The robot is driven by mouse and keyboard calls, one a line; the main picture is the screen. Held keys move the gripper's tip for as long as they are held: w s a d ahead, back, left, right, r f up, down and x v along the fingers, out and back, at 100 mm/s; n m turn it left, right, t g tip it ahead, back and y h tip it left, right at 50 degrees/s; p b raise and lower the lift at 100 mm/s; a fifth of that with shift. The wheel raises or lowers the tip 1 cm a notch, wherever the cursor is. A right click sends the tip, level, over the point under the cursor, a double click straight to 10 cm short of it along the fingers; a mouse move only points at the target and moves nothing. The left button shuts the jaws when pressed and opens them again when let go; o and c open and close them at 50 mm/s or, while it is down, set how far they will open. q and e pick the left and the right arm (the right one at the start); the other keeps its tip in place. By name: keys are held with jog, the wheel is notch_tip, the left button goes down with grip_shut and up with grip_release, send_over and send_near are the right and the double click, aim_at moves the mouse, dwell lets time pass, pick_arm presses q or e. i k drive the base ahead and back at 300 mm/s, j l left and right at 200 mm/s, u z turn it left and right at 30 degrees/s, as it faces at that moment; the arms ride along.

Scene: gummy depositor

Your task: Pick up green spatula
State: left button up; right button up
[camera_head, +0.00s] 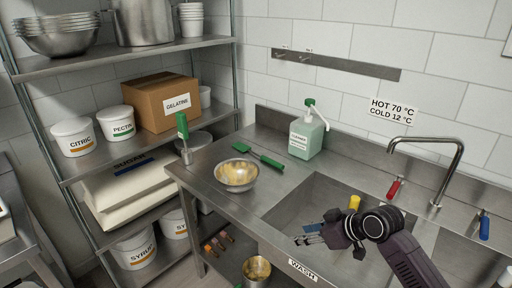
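The green spatula (259,156) lies on the steel counter behind a metal bowl (237,175), its flat end at the left and its handle pointing right. My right gripper (306,236) comes in from the lower right and hangs over the sink, right of and nearer than the spatula, apart from it. Its fingers point left; their gap is too small to judge. My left gripper is not in view.
A soap pump bottle (306,136) stands just right of the spatula. An upright green-handled tool (183,126) is at the counter's left end. The sink (290,212) has a curved tap (459,160). A storage rack (70,66) stands at the left.

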aim_at(239, 146)
jog(key=i, duration=1.45)
